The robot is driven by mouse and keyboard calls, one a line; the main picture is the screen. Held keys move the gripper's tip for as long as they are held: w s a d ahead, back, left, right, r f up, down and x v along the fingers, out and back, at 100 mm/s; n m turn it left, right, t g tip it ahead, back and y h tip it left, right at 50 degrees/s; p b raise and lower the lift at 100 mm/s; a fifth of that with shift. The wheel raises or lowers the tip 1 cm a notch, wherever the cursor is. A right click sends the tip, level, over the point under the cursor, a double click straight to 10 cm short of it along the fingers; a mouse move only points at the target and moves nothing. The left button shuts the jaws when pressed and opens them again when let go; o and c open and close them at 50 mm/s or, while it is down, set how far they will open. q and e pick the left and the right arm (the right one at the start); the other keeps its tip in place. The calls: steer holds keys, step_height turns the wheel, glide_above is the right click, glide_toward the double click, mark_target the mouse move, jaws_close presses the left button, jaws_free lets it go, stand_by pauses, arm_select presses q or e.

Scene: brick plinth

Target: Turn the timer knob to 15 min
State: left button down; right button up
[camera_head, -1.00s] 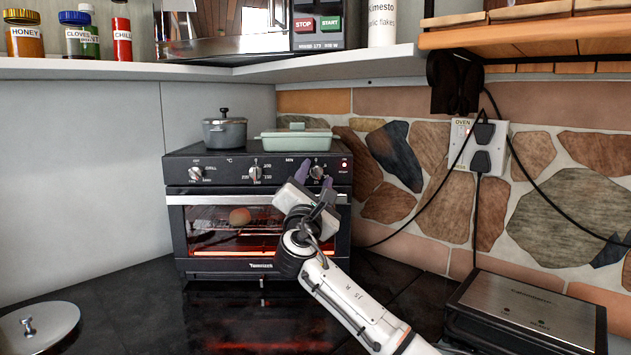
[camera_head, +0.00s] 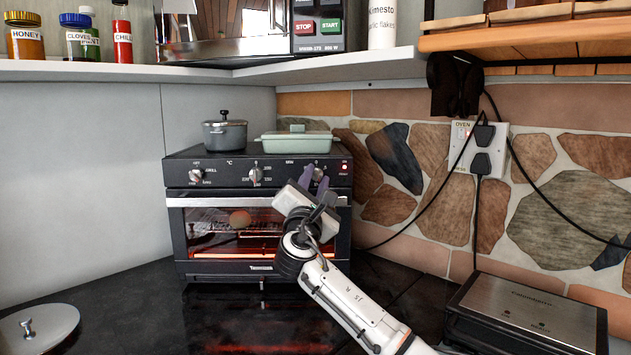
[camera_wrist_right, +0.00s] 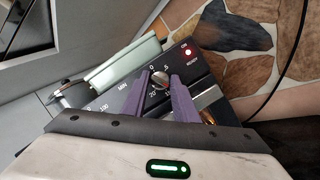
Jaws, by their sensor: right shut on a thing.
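The black toaster oven (camera_head: 218,168) stands in the corner with its door shut and a red glow inside. Its timer knob (camera_head: 317,174) is the rightmost of three knobs on the front panel. My right gripper (camera_head: 318,176) is at this knob. In the right wrist view the purple fingers of the right gripper (camera_wrist_right: 160,84) are closed around the silver timer knob (camera_wrist_right: 160,78), one on each side. The dial numbers around the knob are partly hidden by the fingers, and the exact setting cannot be read. My left gripper is in no view.
A grey pot (camera_head: 225,134) and a pale green dish (camera_head: 297,144) sit on the oven. A red light (camera_head: 345,167) glows beside the timer. A silver-topped appliance (camera_head: 528,308) stands at the right and a round lid (camera_head: 38,328) lies at the left. Cords hang from the wall socket.

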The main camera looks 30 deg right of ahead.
steer(key=shift+f, duration=0.1)
stand_by(0.6)
steer(key=o, duration=1)
steer(key=b+v, duration=0.1)
steer(key=v, duration=0.9)
steer(key=shift+s+a, duration=0.1)
steer(key=shift+s, duration=0.05)
